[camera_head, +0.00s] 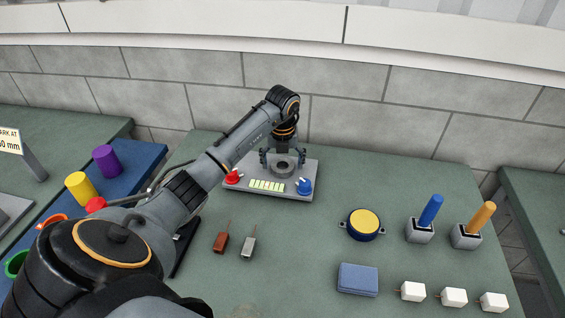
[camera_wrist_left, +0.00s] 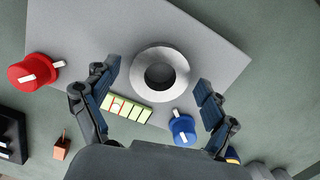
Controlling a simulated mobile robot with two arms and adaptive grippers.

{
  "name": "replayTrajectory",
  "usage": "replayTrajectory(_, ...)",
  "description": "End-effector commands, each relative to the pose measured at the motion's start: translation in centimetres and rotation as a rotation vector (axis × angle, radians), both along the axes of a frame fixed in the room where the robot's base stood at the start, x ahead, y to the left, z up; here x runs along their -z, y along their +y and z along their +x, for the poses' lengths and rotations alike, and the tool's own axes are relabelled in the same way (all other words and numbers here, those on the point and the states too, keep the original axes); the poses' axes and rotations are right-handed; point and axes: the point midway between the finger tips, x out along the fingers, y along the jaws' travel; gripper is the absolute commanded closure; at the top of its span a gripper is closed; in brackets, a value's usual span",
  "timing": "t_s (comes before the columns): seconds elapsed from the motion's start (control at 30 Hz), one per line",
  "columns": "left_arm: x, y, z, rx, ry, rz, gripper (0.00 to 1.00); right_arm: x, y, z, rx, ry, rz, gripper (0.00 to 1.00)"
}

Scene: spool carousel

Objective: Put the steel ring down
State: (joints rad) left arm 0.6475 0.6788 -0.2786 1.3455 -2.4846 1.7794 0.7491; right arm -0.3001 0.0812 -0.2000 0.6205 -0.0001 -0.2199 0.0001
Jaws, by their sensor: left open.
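The steel ring (camera_head: 283,175) lies flat on the grey panel (camera_head: 265,191) at the back of the middle table. In the left wrist view the ring (camera_wrist_left: 160,53) shows whole, its round hole facing up. My left gripper (camera_head: 283,161) is open above the ring. In the left wrist view the fingers of the left gripper (camera_wrist_left: 158,80) stand apart on either side, with clear gaps to the ring. Whether the ring sits over a post or recess I cannot tell. My right gripper is not in view.
A red knob (camera_head: 232,177), a blue knob (camera_head: 304,187) and a lit bar strip (camera_head: 267,185) are on the panel near the ring. A yellow-topped round tin (camera_head: 363,224) and two handled blocks stand to the right. The table between panel and tin is clear.

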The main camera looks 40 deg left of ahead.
Motion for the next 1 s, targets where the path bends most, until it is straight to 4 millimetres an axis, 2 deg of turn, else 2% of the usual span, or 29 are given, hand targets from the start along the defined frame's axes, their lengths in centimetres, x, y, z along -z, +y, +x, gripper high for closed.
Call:
replayTrajectory(0.17, -1.0, 0.0, 0.0, 0.000, -0.003, 0.001, 0.15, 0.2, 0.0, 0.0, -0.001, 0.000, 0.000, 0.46)
replayTrajectory(0.27, -2.6, -0.1, -0.1, 0.000, -0.005, 0.003, 0.15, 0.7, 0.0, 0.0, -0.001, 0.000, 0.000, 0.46)
replayTrajectory(0.5, -7.8, -0.5, -0.6, -0.001, -0.005, 0.003, 0.15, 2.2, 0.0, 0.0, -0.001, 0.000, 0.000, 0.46)
replayTrajectory(0.7, -11.3, -0.8, -0.9, 0.001, -0.003, 0.003, 0.15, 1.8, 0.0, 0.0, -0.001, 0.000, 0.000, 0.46)
replayTrajectory(1.0, -12.3, -1.0, -1.1, 0.000, 0.000, 0.000, 0.15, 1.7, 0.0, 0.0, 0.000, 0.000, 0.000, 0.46)
